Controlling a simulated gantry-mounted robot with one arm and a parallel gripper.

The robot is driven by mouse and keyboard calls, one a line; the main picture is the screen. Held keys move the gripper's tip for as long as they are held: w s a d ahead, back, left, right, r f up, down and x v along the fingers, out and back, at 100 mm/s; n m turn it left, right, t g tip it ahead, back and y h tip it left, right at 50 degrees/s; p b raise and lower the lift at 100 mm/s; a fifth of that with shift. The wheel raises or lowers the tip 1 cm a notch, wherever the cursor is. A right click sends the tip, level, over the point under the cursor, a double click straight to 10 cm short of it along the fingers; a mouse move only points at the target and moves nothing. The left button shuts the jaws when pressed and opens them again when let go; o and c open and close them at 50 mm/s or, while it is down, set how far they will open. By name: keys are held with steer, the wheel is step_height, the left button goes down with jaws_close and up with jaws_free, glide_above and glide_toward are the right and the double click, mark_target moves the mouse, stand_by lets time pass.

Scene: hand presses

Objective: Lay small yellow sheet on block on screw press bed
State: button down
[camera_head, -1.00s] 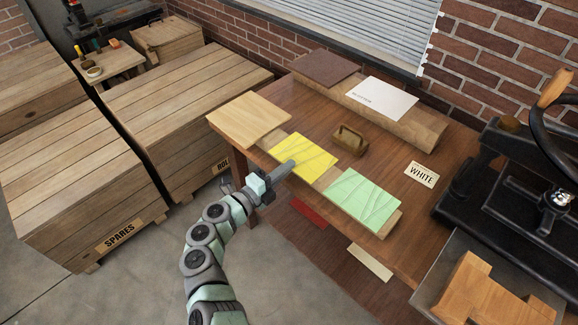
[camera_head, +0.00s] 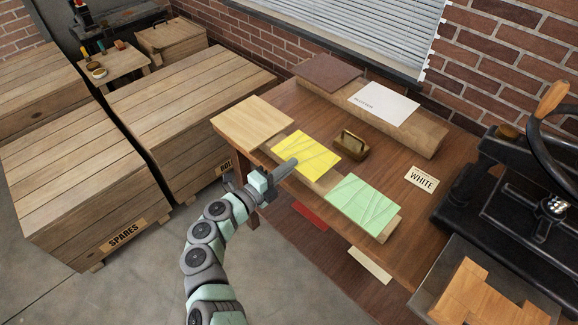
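A small yellow sheet (camera_head: 308,155) lies across the wooden strip along the table's front edge, between a plain wooden board and a pale green sheet (camera_head: 362,203). My gripper (camera_head: 288,167) is at the front edge of the yellow sheet, with its fingers at or over that edge. Whether its fingers are apart or closed on the sheet is too small to tell. The black screw press (camera_head: 510,190) stands at the right. Its bed (camera_head: 440,290) is partly cut off at the bottom right, and wooden blocks (camera_head: 480,293) sit on it.
A white sheet (camera_head: 384,103) and a brown board (camera_head: 326,72) rest on a rear ledge. Large crates (camera_head: 80,190) fill the left.

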steer(key=r+p+v, duration=0.3)
steer(key=p+v, duration=0.1)
steer(key=v, duration=1.8)
steer(key=shift+p, duration=0.35)
stand_by(0.6)
